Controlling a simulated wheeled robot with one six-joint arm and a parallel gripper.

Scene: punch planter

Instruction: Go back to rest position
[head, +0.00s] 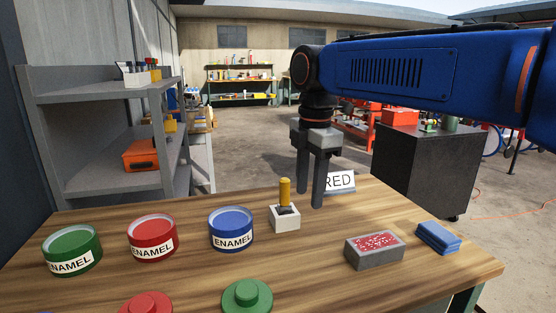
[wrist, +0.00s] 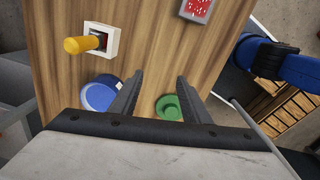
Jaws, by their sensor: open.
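My gripper (head: 319,190) hangs from the blue arm above the back part of the wooden table, fingers pointing down and apart, with nothing between them. It also shows open in the wrist view (wrist: 158,85). To its left stands a white block with an upright yellow-handled tool (head: 285,192); the block and handle also show in the wrist view (wrist: 84,45). A sign reading RED (head: 341,181) stands behind the gripper and is partly hidden by a finger.
Green (head: 73,250), red (head: 152,238) and blue (head: 231,229) enamel cans line the left side. Red (head: 146,303) and green (head: 247,296) knobbed discs lie in front. A grey box with a red speckled top (head: 374,249) and blue pads (head: 438,238) lie at right. Grey shelves (head: 95,130) stand left.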

